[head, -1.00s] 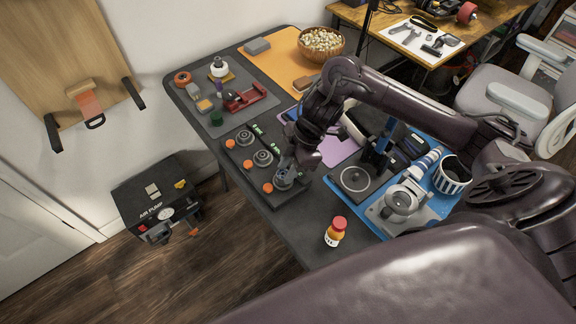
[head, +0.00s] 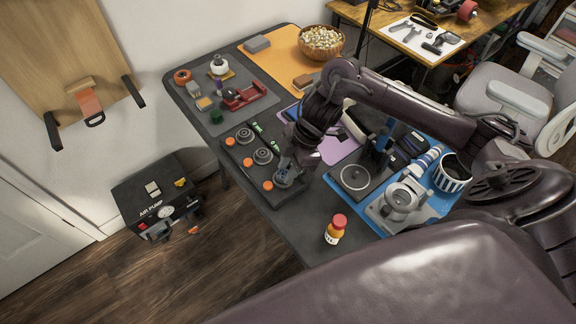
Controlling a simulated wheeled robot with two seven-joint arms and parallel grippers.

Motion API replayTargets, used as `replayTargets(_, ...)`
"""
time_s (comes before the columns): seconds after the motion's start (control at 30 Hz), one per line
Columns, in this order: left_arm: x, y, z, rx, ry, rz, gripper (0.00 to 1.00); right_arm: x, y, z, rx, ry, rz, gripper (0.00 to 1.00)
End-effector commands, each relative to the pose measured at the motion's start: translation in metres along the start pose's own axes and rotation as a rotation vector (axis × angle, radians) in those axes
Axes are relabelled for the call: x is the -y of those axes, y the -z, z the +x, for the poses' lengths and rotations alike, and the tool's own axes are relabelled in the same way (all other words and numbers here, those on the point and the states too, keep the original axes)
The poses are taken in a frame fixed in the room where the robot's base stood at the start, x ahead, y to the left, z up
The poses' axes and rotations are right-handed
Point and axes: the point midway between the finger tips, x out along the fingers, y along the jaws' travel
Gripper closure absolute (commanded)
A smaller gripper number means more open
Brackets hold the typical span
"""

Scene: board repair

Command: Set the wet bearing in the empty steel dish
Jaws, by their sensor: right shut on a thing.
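My right gripper (head: 286,177) is low over the front end of a dark strip (head: 289,200) on the grey table. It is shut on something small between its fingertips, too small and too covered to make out. Beneath it is a round grey piece, partly hidden by the fingers; I cannot tell whether they touch. Two more round grey pieces (head: 263,156) and (head: 244,136) sit farther back on the strip, each beside an orange knob. I cannot tell for sure which round piece is the empty steel dish. The wet bearing cannot be picked out. My left gripper is not in view.
A red-capped bottle (head: 335,230) stands near the table's front edge. Right of the strip are a black stand with a round plate (head: 355,177) and a silver device (head: 402,200) on a blue mat. A striped cup (head: 452,174) and popcorn bowl (head: 321,42) stand farther off.

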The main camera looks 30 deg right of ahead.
Motion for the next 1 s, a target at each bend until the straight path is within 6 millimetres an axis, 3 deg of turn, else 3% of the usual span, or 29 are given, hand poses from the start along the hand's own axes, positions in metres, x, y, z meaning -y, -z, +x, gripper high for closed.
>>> replayTargets(1.0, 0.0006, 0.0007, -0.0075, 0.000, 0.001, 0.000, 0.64, -0.0001, -0.0013, 0.0041, 0.000, 0.000, -0.001, 0.93)
